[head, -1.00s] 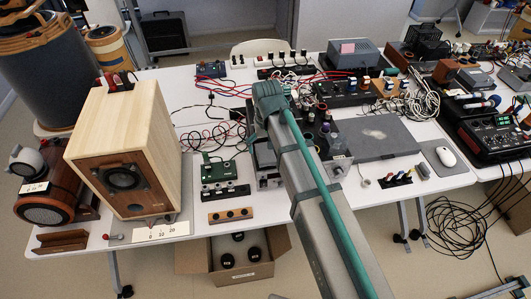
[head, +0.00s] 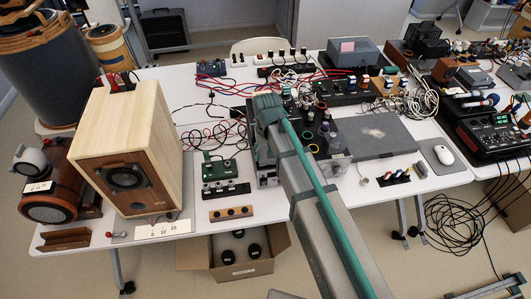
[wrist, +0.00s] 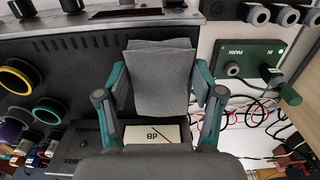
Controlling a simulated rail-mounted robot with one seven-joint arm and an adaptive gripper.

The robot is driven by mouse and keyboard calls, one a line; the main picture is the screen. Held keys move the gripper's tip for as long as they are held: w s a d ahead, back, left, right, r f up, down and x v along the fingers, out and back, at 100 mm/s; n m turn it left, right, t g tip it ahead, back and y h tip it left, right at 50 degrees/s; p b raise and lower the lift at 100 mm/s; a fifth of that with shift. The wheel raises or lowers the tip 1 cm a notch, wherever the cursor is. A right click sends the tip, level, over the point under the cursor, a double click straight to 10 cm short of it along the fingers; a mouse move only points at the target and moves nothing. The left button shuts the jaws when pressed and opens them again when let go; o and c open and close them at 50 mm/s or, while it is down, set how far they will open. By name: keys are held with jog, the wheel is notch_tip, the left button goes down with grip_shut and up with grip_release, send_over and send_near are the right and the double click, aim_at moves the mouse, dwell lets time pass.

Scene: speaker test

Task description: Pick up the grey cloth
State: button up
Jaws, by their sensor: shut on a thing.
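The grey cloth (wrist: 160,78) shows in the wrist view as a folded, finely textured piece between the fingers. My gripper (wrist: 160,84) has its teal and grey fingers closed in on the cloth's left and right sides, and holds it. A white-faced dB meter (wrist: 152,134) shows just below the cloth in the picture. In the head view my arm covers this spot, so I cannot make out the cloth or the fingers there. How far the cloth is off the surface under it, I cannot tell.
A green PARK box (wrist: 248,68) with knobs stands right of the gripper, with red and black cables near it. Yellow and green rings (wrist: 18,78) lie to the left. In the head view a wooden speaker (head: 125,150) stands left, and a grey slab (head: 375,140) lies right.

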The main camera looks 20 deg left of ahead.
aim_at(266, 148)
jog(key=shift+r, duration=0.15)
jog(key=shift+c, duration=0.2)
jog(key=shift+r, duration=0.4)
jog(key=shift+r+b, duration=0.45)
jog(key=shift+r, duration=0.5)
jog(key=s+d+r+b, duration=0.4)
jog(key=s+d+r, duration=0.5)
jog(key=s+r, duration=0.1)
jog(key=shift+d, duration=0.35)
jog(key=o, duration=0.3)
jog(key=shift+r, duration=0.15)
jog(key=c, duration=0.4)
